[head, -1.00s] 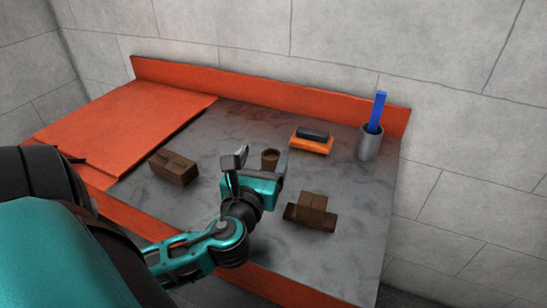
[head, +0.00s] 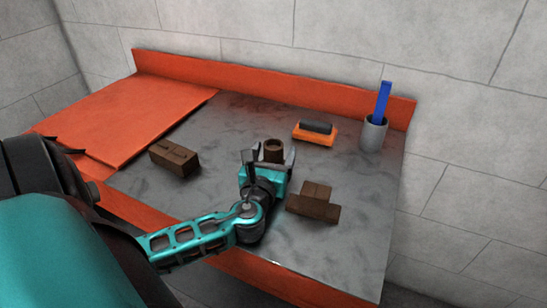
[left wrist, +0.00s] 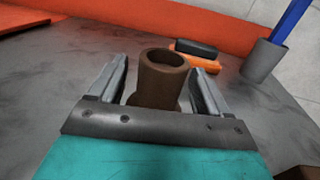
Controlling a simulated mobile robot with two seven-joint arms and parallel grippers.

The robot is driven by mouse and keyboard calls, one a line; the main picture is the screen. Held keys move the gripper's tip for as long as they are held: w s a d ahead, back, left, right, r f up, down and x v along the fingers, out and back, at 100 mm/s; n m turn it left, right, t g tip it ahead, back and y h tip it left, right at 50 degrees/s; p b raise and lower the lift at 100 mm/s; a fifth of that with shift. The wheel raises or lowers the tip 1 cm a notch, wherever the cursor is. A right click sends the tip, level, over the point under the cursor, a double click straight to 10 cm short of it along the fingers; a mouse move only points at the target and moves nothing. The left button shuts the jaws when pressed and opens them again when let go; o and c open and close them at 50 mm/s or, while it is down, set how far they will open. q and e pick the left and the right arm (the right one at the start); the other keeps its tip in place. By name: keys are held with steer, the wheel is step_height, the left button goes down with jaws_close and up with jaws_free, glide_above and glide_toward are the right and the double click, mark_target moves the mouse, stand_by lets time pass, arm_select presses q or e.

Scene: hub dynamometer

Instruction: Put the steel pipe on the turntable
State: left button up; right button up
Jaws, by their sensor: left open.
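A brown hollow cylinder (head: 275,150), perhaps the pipe, stands upright near the middle of the grey work surface. In the left wrist view, the cylinder (left wrist: 161,80) has an open round top and a wider lower part, partly hidden by my gripper. My left gripper (head: 268,160) is open, with one finger on each side of the cylinder. In the left wrist view, my left gripper (left wrist: 160,72) shows gaps between the fingers and the cylinder. I cannot pick out a turntable with certainty. My right gripper is not in view.
A brown block (head: 174,160) lies left and a stepped brown block (head: 314,204) right. Behind are an orange and black block (head: 316,133) and a grey cup (head: 373,134) holding a blue bar (head: 382,103). An orange panel (head: 130,120) and rear ledge (head: 270,86) border the grey top.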

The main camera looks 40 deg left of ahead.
arm_select(q)
steer(key=shift+w+a, duration=0.1)
steer(key=shift+w, duration=0.05)
steer(key=c, duration=1.3)
